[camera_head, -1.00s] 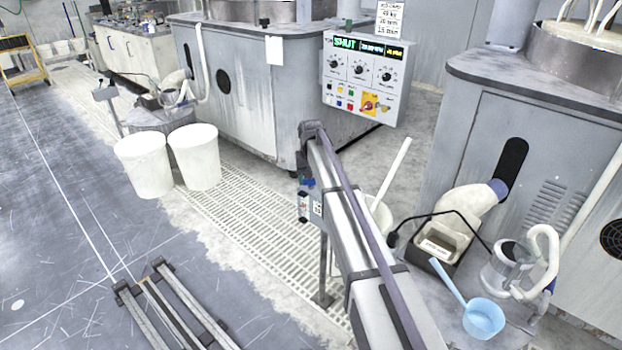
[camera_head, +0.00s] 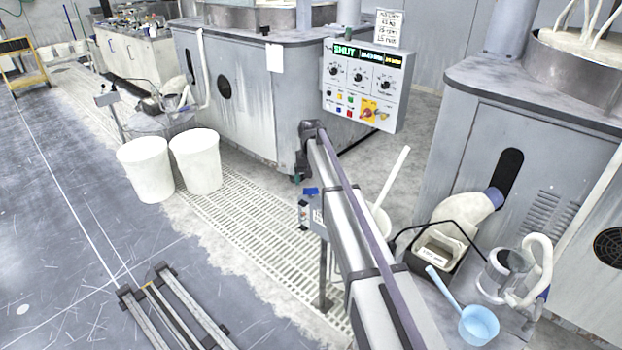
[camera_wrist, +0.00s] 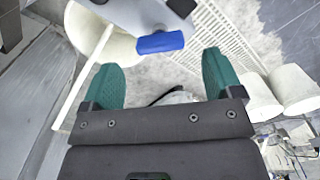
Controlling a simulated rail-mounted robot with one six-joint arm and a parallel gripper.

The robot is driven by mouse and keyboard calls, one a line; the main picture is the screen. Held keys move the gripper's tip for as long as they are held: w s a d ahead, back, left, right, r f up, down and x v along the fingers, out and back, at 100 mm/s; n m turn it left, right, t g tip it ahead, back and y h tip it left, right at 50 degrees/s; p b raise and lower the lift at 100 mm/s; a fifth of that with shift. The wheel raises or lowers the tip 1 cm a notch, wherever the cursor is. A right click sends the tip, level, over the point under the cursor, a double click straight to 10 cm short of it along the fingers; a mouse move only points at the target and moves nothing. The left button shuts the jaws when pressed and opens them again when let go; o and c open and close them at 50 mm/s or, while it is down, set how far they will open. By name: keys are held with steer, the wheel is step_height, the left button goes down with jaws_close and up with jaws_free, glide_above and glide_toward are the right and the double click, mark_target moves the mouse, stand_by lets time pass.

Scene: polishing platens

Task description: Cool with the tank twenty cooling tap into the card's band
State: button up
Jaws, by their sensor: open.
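A blue tap handle (camera_wrist: 160,43) on a grey body shows at the top of the wrist view, between and just beyond my green fingertips. My gripper (camera_wrist: 163,72) is open and empty. In the head view the blue handle (camera_head: 311,191) tops a small labelled box on a post, just below my wrist; my gripper is mostly hidden there. A control panel (camera_head: 365,85) has a green display reading SHUT, further digits too small to read, knobs and buttons. A white card (camera_head: 388,28) with printed lines stands above it; its text is not clearly legible.
Two white buckets (camera_head: 146,168) stand left of the floor grating (camera_head: 250,235). A white tub with a stick (camera_head: 385,215) is close right of my arm. A tray with a labelled tub (camera_head: 437,250) and a blue ladle (camera_head: 478,324) lie right. Open floor is left.

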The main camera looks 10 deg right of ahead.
mark_target(311, 188)
step_height(311, 188, up, 7)
steer(key=p, duration=0.4)
steer(key=shift+f+p, duration=0.2)
steer(key=shift+p, duration=0.15)
steer(key=shift+f, duration=0.1)
steer(key=s+n, duration=0.1)
steer(key=s, duration=4)
step_height(311, 188, up, 16)
steer(key=w+p, duration=0.1)
steer(key=p, duration=1.4)
steer(key=shift+w+p, duration=0.2)
steer(key=shift+p, duration=0.1)
steer(key=shift+f, duration=0.1)
